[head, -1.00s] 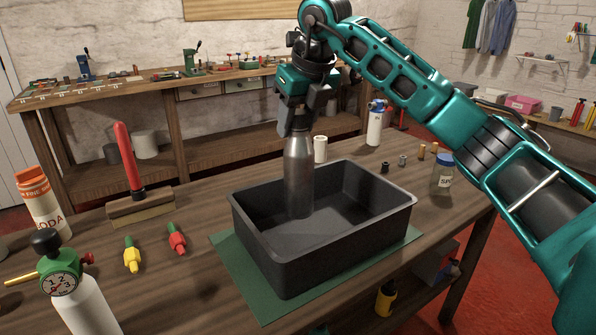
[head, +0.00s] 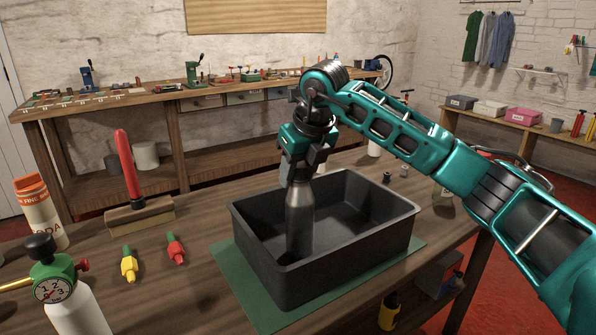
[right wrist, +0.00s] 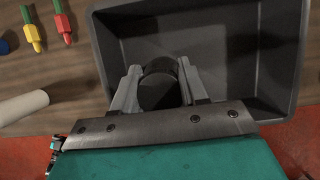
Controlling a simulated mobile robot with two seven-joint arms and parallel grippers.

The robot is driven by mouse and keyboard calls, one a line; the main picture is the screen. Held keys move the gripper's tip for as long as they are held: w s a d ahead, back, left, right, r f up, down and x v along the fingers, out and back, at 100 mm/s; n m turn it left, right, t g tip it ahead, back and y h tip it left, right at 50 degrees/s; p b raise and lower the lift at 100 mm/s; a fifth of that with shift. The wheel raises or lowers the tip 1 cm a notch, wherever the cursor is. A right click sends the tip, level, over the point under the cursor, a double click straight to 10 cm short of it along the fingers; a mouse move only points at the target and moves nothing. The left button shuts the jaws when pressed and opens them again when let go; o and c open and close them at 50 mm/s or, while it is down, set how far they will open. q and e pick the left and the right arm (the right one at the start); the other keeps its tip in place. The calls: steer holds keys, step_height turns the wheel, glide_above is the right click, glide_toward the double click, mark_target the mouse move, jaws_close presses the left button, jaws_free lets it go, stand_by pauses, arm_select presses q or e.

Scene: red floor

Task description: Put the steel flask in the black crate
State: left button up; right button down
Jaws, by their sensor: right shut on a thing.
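The steel flask (head: 300,222) is upright inside the black crate (head: 335,265), towards its left side in the head view. My right gripper (head: 300,180) is shut on the flask's top from above. In the right wrist view the flask's dark round top (right wrist: 160,85) sits between the two fingers of the right gripper (right wrist: 158,90), with the crate (right wrist: 270,60) around it. Whether the flask's base touches the crate floor is hard to tell, as the near wall is close to it. My left gripper is not in view.
The crate stands on a green mat (head: 240,285) on the wooden table. A yellow plug (head: 129,265) and a red plug (head: 176,249) lie to its left. A gauge bottle (head: 75,305), a soda bottle (head: 42,210) and a red-handled brush (head: 135,190) stand further left.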

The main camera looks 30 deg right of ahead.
steer(key=c, duration=0.6)
jaws_free()
steer(key=shift+r, duration=0.25)
steer(key=p+v, duration=0.2)
steer(key=v, duration=0.9)
steer(key=shift+s+r, duration=0.15)
steer(key=shift+r, duration=0.25)
